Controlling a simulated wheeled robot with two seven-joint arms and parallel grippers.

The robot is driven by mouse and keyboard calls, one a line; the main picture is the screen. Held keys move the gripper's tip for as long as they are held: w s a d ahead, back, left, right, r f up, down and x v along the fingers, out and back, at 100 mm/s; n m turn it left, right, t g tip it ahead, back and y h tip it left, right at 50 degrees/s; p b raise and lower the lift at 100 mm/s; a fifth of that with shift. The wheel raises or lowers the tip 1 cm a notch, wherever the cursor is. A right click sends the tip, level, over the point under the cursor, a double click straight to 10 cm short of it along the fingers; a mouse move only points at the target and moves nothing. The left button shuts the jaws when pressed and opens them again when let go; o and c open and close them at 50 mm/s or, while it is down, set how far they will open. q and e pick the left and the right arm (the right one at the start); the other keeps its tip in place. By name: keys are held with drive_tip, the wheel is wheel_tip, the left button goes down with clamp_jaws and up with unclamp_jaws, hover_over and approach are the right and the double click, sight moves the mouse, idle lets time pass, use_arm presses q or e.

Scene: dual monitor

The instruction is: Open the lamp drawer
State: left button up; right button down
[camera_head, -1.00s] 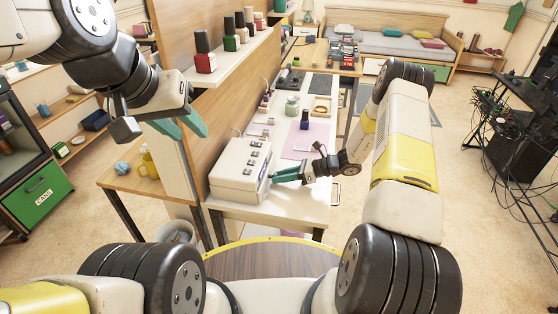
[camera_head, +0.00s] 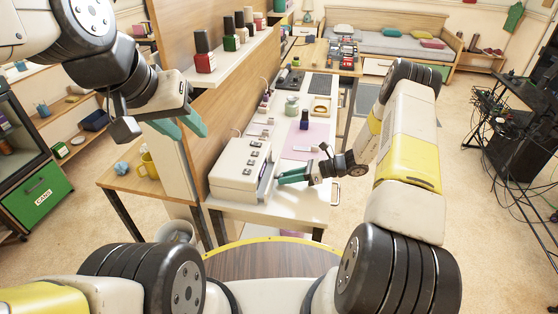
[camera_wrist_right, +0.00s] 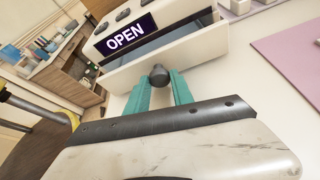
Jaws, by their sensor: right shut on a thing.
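A cream-white box (camera_head: 238,170) with several small switches on top stands at the near end of the white table. Its drawer (camera_wrist_right: 165,52) stands partly out, with a gap between its front and the box body. An "OPEN" label (camera_wrist_right: 125,35) shows on the box in the right wrist view. My right gripper (camera_head: 281,180) is at the drawer's front. Its teal fingers are shut on the dark round knob (camera_wrist_right: 158,74). My left gripper (camera_head: 190,126) hangs apart from the box at upper left, its two teal fingers spread and empty.
A pink mat (camera_head: 305,142) and a dark nail polish bottle (camera_head: 304,120) lie beyond the box on the table (camera_head: 270,213). A wooden partition (camera_head: 205,120) rises behind the box.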

drive_tip(key=s+d, duration=0.1)
drive_tip(key=d, duration=0.6)
drive_tip(key=s+d, duration=0.1)
drive_tip(key=d, duration=0.2)
drive_tip(key=shift+s+d, duration=0.15)
drive_tip(key=shift+s, duration=0.15)
drive_tip(key=c, duration=1.1)
unclamp_jaws()
drive_tip(key=v, duration=0.7)
drive_tip(key=shift+d, duration=0.35)
drive_tip(key=shift+s+r, duration=0.1)
drive_tip(key=shift+r, duration=0.05)
